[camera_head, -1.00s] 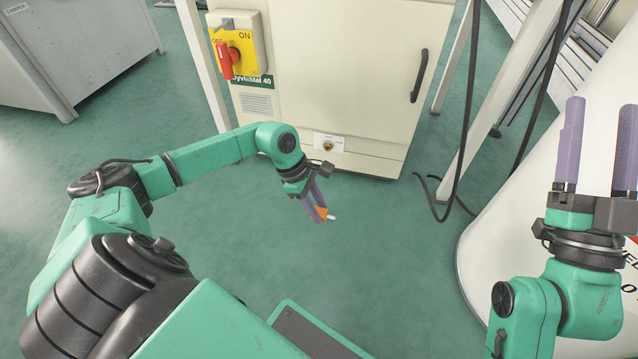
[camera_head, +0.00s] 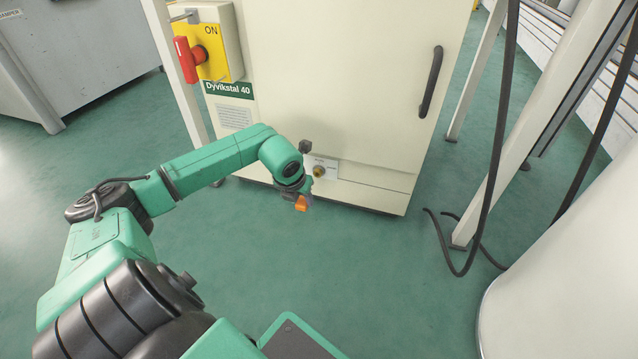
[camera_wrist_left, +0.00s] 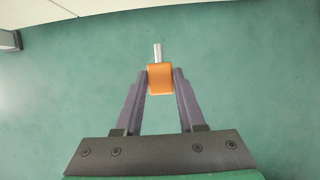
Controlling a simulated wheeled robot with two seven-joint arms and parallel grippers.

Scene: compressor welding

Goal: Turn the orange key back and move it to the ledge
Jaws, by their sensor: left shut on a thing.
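My left gripper (camera_head: 304,196) is shut on the orange key (camera_head: 301,203), in front of the lower part of the cream cabinet. In the left wrist view the orange key (camera_wrist_left: 160,79) sits between the two purple fingertips, with its silver shaft pointing away from the gripper and green floor behind it. In the head view the fingers are mostly hidden by the wrist. A brass-coloured lock (camera_head: 319,171) on a small white plate is on the cabinet front, just right of the gripper and apart from the key. My right gripper is out of view.
The cream cabinet (camera_head: 340,90) has a black door handle (camera_head: 431,82) and a red switch (camera_head: 188,60) on a yellow panel. Black cables (camera_head: 492,150) hang at the right beside a pale post and a large white rounded body (camera_head: 570,270). The green floor before the cabinet is clear.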

